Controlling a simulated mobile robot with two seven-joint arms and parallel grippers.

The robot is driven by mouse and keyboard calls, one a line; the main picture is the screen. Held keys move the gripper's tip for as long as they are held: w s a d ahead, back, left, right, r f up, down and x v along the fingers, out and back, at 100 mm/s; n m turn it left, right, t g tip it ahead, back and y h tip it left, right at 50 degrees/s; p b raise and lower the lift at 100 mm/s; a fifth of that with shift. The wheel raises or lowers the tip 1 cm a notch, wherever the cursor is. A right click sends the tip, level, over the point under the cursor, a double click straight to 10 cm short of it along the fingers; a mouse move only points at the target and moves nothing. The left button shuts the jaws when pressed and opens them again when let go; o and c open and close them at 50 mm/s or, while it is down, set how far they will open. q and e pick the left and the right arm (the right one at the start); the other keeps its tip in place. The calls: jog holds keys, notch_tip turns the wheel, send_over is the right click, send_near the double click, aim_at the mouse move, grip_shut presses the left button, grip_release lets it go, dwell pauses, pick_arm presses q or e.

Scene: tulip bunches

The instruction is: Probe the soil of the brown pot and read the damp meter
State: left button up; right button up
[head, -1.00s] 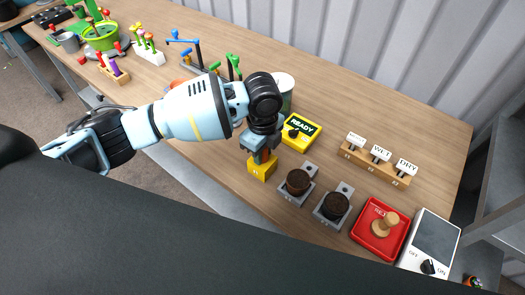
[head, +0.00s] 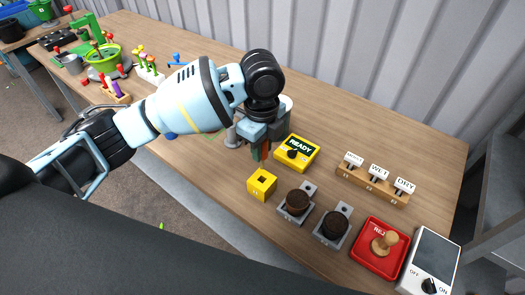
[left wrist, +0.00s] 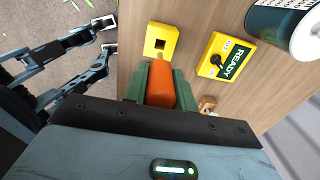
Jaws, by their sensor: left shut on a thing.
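My left gripper (head: 262,150) is shut on the orange-handled probe (left wrist: 161,85) and holds it upright above the yellow holder block (head: 262,184). The block's square hole is empty; the block also shows in the left wrist view (left wrist: 161,42). The yellow damp meter (head: 297,152) reads READY and has a black knob. Two small pots with dark brown soil, one (head: 297,202) nearer the block and one (head: 335,225) further right, sit in grey holders. I cannot tell which is the brown pot. My right gripper (left wrist: 107,36) shows open and empty beyond the table edge.
A wooden rack with white tags (head: 373,182), including WET and DRY, stands behind the pots. A white-and-green can (left wrist: 285,28) stands close behind the left gripper.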

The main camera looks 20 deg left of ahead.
pick_arm(q)
jog(key=a+r+n, duration=0.1)
jog(key=a+n, duration=0.3)
jog(key=n, duration=0.7)
jog(key=s+a+r+n, duration=0.1)
jog(key=a+r+n, duration=0.1)
jog(key=n, duration=0.9)
jog(key=shift+a+r, duration=0.2)
jog(key=shift+a, duration=0.7)
